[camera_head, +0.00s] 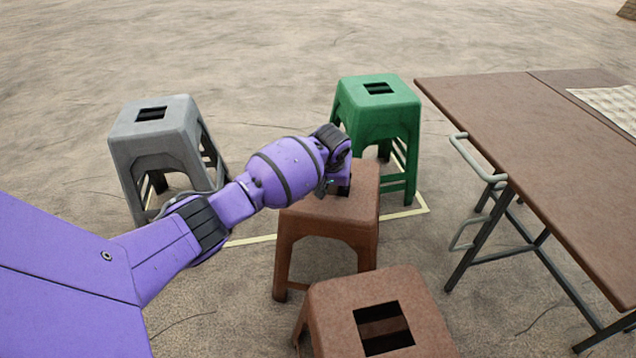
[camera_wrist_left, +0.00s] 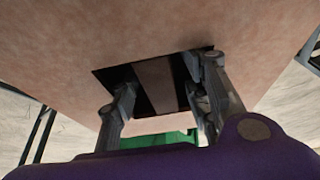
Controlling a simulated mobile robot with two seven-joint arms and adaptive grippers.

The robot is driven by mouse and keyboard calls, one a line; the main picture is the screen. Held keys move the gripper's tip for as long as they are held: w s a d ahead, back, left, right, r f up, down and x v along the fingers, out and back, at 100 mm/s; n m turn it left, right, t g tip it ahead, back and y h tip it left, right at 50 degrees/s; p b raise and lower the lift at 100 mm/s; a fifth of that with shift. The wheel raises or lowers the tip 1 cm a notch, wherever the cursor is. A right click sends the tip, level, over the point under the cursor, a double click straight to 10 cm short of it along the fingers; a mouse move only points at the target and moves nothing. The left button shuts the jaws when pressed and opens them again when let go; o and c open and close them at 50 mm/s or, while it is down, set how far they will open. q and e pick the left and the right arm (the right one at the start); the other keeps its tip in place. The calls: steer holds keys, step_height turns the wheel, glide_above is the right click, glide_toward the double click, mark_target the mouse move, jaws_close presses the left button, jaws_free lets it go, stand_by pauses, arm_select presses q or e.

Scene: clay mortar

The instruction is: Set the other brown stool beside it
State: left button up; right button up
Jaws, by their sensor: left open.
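Two brown stools stand on the ground in the head view. One brown stool (camera_head: 330,213) is in the middle, and the other brown stool (camera_head: 430,312) is nearer, at the bottom edge. My left gripper (camera_head: 341,188) is over the seat of the middle stool; my wrist covers part of that seat. In the left wrist view, the open fingers of my left gripper (camera_wrist_left: 165,76) are at the dark slot of a brown seat (camera_wrist_left: 150,35), one either side of its central bar. I cannot tell how deep they reach. My right gripper is not in view.
A grey stool (camera_head: 155,136) stands at the left and a green stool (camera_head: 376,106) just behind the middle stool. A brown table (camera_head: 530,125) with metal legs stands at the right. Yellow lines (camera_head: 405,213) mark the ground. Open ground lies behind the stools.

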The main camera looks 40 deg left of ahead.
arm_select(q)
steer(key=shift+r, duration=0.2)
steer(key=p+v, duration=0.5)
steer(key=v, duration=0.5)
steer(key=shift+r, duration=0.4)
steer(key=shift+s+d+r+p, duration=0.2)
steer(key=shift+s+r+p, duration=0.1)
steer(key=shift+r+p, duration=0.15)
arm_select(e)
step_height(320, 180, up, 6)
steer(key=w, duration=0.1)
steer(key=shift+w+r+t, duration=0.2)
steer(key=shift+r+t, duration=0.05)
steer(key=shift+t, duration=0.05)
